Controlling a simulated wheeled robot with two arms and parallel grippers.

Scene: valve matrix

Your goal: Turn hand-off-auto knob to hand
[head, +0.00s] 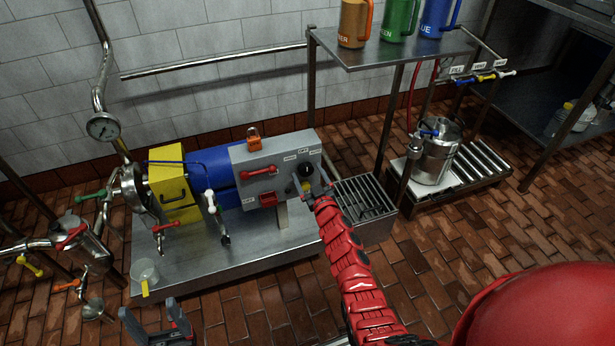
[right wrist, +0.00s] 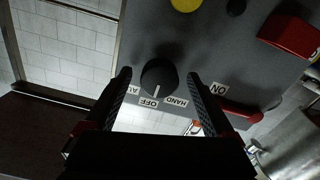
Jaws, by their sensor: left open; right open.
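A grey control panel (head: 240,160) stands on the steel skid. Its black round hand-off-auto knob (head: 305,170) sits at the right side, below small white labels. In the right wrist view the knob (right wrist: 158,70) appears upside down, its white mark at the OFF label (right wrist: 148,102). The HAND label (right wrist: 176,101) is beside OFF. My right gripper (head: 314,188) is open at the panel, its two fingers on either side of the knob with visible gaps; contact is not seen. My left gripper (head: 158,322) is open and empty at the bottom left.
On the panel are a yellow button (right wrist: 185,4), a red box (right wrist: 290,36) and a red handle (head: 259,172). An orange padlock (head: 254,142) is on top. Pipes and valves crowd the left. A shelf (head: 385,52) with jugs stands behind right.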

